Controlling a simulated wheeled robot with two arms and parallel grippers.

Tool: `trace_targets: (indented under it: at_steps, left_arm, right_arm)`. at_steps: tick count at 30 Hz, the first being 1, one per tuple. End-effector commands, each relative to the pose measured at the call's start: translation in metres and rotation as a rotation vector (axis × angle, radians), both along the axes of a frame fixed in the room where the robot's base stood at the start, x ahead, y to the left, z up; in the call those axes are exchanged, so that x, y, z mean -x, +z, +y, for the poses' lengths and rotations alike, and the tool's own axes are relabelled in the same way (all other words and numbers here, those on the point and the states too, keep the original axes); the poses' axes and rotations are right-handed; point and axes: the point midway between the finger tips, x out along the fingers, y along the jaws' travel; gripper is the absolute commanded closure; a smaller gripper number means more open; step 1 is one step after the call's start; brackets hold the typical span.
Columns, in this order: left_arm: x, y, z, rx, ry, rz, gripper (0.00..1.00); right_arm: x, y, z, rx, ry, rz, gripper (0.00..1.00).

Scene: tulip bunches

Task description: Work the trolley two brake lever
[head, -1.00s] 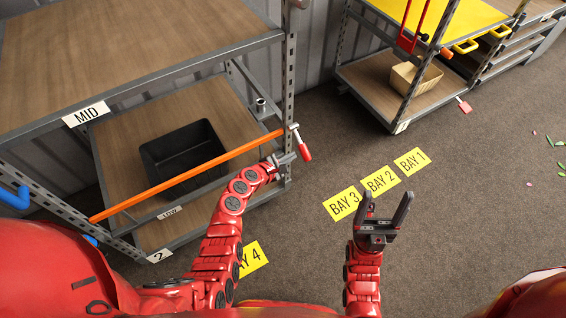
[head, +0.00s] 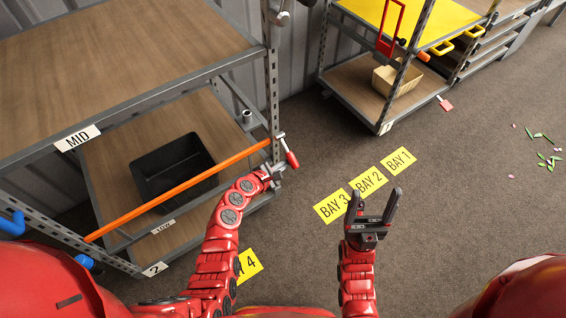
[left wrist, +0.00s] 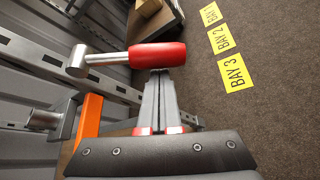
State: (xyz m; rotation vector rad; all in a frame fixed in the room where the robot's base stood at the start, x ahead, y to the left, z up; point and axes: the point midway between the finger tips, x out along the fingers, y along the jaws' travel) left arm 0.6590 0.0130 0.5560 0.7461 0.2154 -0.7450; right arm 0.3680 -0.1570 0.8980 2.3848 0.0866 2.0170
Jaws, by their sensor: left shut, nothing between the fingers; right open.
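Trolley two, with its "2" tag (head: 155,269), stands at the left. A lever with a red handle (head: 291,159) and a silver pivot sits at its near right post, by the end of the orange bar (head: 180,194); I take it as the brake lever. The handle slants down to the right in the head view and fills the middle of the left wrist view (left wrist: 158,55). My left gripper (head: 278,170) is shut and empty, its fingertips (left wrist: 158,76) right at the handle; I cannot tell whether they touch. My right gripper (head: 375,208) is open and empty above the floor.
A black bin (head: 172,170) sits on the low shelf behind the orange bar. Yellow bay labels (head: 368,182) mark the open floor. Petals and stems (head: 548,155) lie at the right.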

Motion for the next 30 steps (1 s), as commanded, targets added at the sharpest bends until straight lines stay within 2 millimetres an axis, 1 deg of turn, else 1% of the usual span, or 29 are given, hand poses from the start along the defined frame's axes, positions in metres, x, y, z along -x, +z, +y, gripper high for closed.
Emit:
trace_targets:
  at_steps: [1, 8, 17, 23, 30]
  left_arm:
    - [0.001, 0.003, 0.0, 0.005, 0.0, 0.008, 1.0]
    - [0.002, 0.004, -0.001, 0.023, 0.0, 0.034, 1.0]
    - [0.004, 0.012, -0.004, 0.059, -0.001, 0.078, 1.0]
    - [0.007, 0.023, -0.006, 0.113, 0.001, 0.15, 1.0]
    - [0.014, 0.042, -0.011, 0.231, -0.001, 0.313, 1.0]
  right_arm:
    - [0.0, 0.005, 0.0, 0.0, 0.0, 0.0, 0.25]
    - [0.0, 0.012, 0.0, 0.0, 0.0, 0.0, 0.25]
    - [0.0, 0.028, 0.0, 0.0, 0.0, 0.0, 0.25]
    - [0.0, 0.053, 0.0, 0.0, 0.0, 0.0, 0.25]
    - [0.0, 0.095, 0.0, 0.0, 0.0, 0.0, 0.25]
